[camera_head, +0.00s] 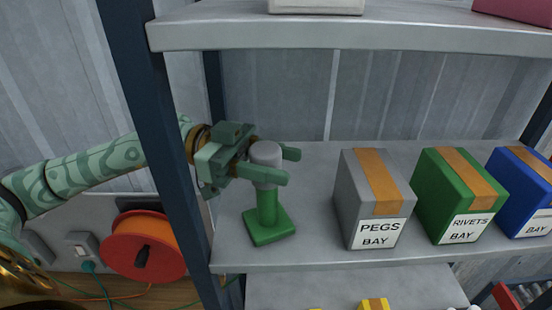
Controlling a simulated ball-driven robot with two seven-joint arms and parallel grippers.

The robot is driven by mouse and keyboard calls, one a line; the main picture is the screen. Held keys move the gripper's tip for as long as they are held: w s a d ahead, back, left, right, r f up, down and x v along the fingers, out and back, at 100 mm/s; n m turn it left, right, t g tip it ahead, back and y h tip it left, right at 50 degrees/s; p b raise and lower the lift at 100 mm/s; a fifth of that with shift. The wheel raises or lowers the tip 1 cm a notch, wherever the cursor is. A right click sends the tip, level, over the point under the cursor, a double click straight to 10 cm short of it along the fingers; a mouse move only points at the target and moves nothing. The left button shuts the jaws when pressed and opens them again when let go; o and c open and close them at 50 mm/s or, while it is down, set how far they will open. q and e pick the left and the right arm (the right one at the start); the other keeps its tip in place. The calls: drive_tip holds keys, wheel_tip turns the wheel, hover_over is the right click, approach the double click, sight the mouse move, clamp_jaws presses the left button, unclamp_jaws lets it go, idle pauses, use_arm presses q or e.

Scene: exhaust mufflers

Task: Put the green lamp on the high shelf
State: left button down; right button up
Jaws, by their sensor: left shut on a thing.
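The green lamp (268,219) has a square green base, a green stem and a grey round head. It stands upright over the middle shelf (313,246), at its left end; I cannot tell whether its base touches the board. My left gripper (276,163) comes in from the left past the dark post and is shut on the lamp, its fingers around the grey head. The high shelf (345,36) is the board above, at the top of the view. My right gripper is not in view.
A grey PEGS BAY box (350,210), a green RIVETS BAY box (430,205) and a blue box (515,200) stand right of the lamp. A white item (316,5) sits on the high shelf. The dark post (160,130) is by my left arm. An orange reel (160,245) hangs lower left.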

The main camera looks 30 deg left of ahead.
use_arm(q)
drive_tip(key=c, duration=0.8)
unclamp_jaws()
drive_tip(key=shift+c, duration=0.2)
drive_tip(key=shift+o, duration=0.2)
drive_tip(key=shift+r, duration=0.1)
drive_tip(key=s+a+b, duration=0.2)
drive_tip(key=a+b, duration=0.2)
drive_tip(key=a, duration=0.8)
drive_tip(key=shift+d, duration=0.1)
